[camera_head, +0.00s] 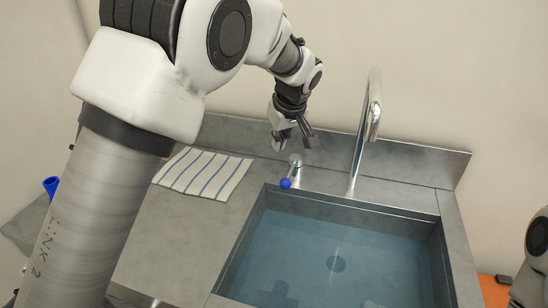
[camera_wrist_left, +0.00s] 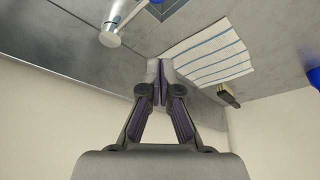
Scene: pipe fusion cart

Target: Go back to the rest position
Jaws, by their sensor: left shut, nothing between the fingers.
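My left gripper (camera_head: 295,143) hangs over the back of the counter, behind the blue-knobbed tap lever (camera_head: 290,175) and to the left of the tall faucet. In the left wrist view the left gripper's fingers (camera_wrist_left: 159,72) are together with nothing between them. The lever's round metal end (camera_wrist_left: 109,39) shows there at the upper left, apart from the fingers. Part of my right arm shows at the right edge of the head view; its gripper is out of view.
A sink full of water (camera_head: 446,262) fills the counter's right part. The curved faucet (camera_head: 372,115) rises behind it. A striped cloth (camera_head: 203,174) lies left of the sink; it also shows in the wrist view (camera_wrist_left: 212,52). A blue object (camera_head: 51,187) stands at the left. A wall closes the back.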

